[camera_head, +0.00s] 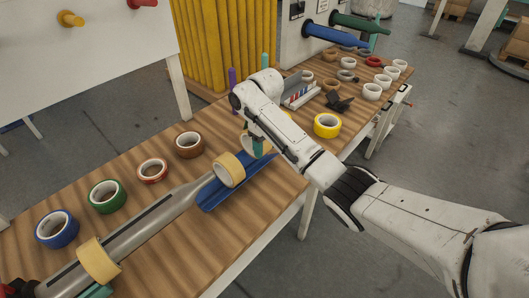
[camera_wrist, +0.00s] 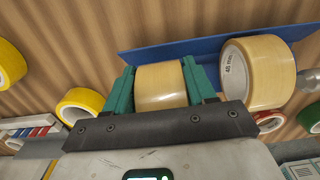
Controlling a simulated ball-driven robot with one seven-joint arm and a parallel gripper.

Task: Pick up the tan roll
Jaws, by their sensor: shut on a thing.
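My gripper (camera_wrist: 160,88) has its teal fingers closed on a tan roll (camera_wrist: 161,84), one finger on each side. In the head view this tan roll (camera_head: 247,142) is mostly hidden behind my gripper (camera_head: 258,146). It is over or beside the blue tray (camera_head: 238,184); whether it touches the tray I cannot tell. A second tan roll (camera_head: 230,169) is at the tip of the grey rod, close to the held one; it also shows in the wrist view (camera_wrist: 252,75). A third tan roll (camera_head: 98,261) is around the rod nearer the front left.
Along the table's back edge lie blue (camera_head: 57,229), green (camera_head: 107,196), red (camera_head: 152,170) and brown (camera_head: 190,145) rolls. A yellow roll (camera_head: 327,125) lies right of my arm. Several white rolls stand at the far right. Bare wood (camera_head: 165,240) lies in front of the rod.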

